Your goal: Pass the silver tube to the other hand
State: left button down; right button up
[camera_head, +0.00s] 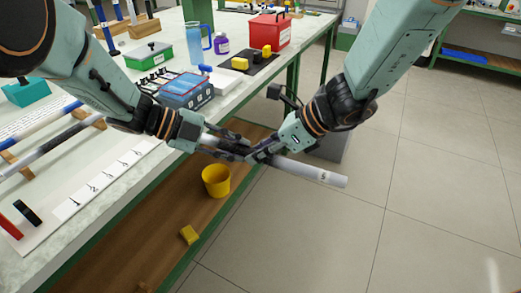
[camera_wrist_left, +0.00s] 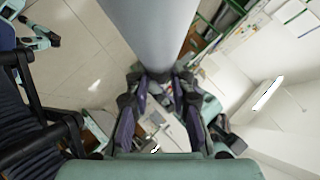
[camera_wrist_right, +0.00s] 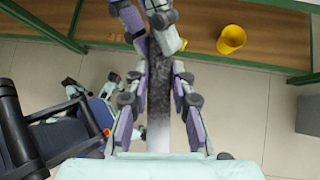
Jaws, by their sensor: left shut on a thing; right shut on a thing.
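The silver tube (camera_head: 315,172) is held in the air in front of the bench edge, tilted slightly down to the right. Its right end sticks out past my right gripper. My left gripper (camera_head: 238,147) is shut on its left part. My right gripper (camera_head: 259,154) is shut on it close beside the left fingers. In the left wrist view the tube (camera_wrist_left: 150,32) is a wide grey cylinder running away from the fingers. In the right wrist view a dark, mottled stretch of the tube (camera_wrist_right: 158,90) passes between the fingers, with the left fingers just beyond. The fingers hide its middle.
The bench top (camera_head: 105,190) holds rods on wooden rests, a blue box (camera_head: 187,90), a green box (camera_head: 150,56) and a red box (camera_head: 271,33). A yellow cup (camera_head: 216,180) and yellow block (camera_head: 189,235) are on the lower shelf.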

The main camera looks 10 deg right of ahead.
pick_arm(q)
jog(key=c, duration=1.1)
grip_release()
jog(key=shift+a+r, duration=0.1)
